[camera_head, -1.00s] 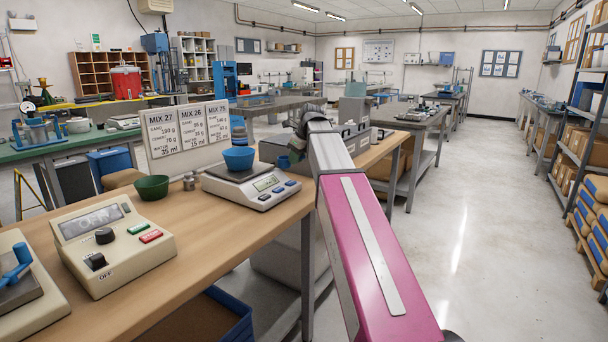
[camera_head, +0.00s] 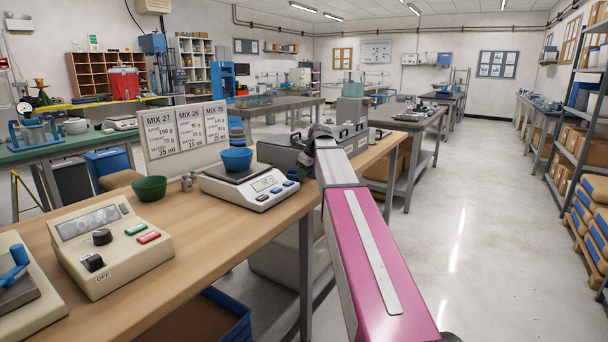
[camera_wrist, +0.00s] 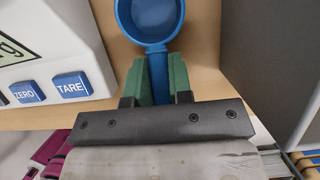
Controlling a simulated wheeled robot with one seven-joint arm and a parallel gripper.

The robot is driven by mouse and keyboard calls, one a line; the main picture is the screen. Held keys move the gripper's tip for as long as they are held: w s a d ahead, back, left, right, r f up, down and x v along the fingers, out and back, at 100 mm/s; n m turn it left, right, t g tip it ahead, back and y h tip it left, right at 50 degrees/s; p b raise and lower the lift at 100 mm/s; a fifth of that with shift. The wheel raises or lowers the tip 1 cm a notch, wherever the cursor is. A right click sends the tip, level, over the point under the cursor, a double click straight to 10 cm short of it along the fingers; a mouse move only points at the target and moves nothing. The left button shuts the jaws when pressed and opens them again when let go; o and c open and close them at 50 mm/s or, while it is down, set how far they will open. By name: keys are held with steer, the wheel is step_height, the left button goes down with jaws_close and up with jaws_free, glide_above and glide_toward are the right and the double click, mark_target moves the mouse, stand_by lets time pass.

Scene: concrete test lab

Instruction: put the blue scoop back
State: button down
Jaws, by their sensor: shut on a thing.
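The blue scoop (camera_wrist: 150,22) shows in the wrist view at the top, its round cup cut by the frame edge. Its handle (camera_wrist: 158,72) runs down between the green fingers of my gripper (camera_wrist: 158,78), which is shut on it. The wooden bench lies below the scoop; whether the scoop touches it I cannot tell.
A blue bowl (camera_head: 237,159) sits on the scale. A green bowl (camera_head: 149,188), small metal weights (camera_head: 187,182) and a control box (camera_head: 110,245) stand nearer. Grey bins (camera_head: 283,154) stand behind the scale; a dark grey surface (camera_wrist: 270,50) is close right in the wrist view.

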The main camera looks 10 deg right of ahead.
steer(key=c, duration=1)
jaws_free()
steer(key=shift+f, duration=0.1)
steer(key=shift+c, duration=0.2)
steer(key=v, duration=1.2)
